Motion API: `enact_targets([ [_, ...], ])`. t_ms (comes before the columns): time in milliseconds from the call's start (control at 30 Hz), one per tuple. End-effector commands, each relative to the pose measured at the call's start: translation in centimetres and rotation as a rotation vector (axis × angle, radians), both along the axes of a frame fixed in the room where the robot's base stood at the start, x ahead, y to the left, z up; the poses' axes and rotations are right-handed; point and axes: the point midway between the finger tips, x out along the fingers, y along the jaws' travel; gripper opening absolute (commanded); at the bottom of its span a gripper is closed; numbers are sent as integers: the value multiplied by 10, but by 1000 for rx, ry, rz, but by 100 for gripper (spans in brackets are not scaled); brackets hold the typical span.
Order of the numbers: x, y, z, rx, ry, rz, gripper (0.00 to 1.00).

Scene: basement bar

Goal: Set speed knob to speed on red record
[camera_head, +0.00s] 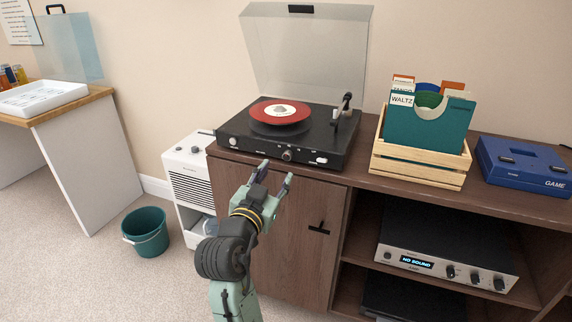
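A black turntable (237,123) with its clear lid raised stands on the wooden cabinet. A red record (262,109) with a pale label lies on its platter; the label's writing is too small to read. The speed knob (287,155) is on the turntable's front face, near the middle. A small white control (321,160) sits to its right, and a round light knob (233,141) to its left. The tonearm (346,103) is at the platter's right. My gripper (275,172) is open and empty, in front of and below the turntable's front face, apart from the knob.
A wooden crate (417,171) with record sleeves and a blue game box (522,168) stand on the cabinet at right. An amplifier (447,271) reading "NO SOUND" is on the shelf below. A white appliance (190,178) and green bucket (146,232) stand left.

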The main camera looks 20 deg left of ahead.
Motion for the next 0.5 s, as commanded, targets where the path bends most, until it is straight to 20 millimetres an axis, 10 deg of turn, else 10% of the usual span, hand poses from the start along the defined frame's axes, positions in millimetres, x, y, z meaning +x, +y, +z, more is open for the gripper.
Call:
enact_targets([
  [500, 67, 1, 1, 1, -1, 2, 40],
])
